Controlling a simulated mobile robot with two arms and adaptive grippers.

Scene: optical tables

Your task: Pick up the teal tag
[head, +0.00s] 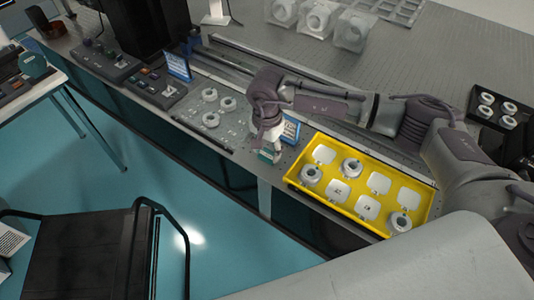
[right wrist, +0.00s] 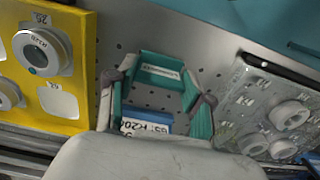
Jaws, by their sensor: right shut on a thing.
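The teal tag (right wrist: 165,74) has a pale strip with small lettering. In the right wrist view it spans the gap between the two fingers of my right gripper (right wrist: 160,88), which is shut on it. In the head view the right gripper (head: 269,150) is at the front edge of the table, just left of the yellow tray, with the teal tag (head: 268,156) small at its tips. Whether the tag is clear of the table top is hard to tell. My left gripper is not in view.
A blue sign (head: 291,127) stands close behind the gripper. The yellow tray (head: 337,207) with lens mounts and white squares is to the right. A clear plate (head: 188,118) with several rings lies to the left. A black tray (head: 476,112) is at the far right.

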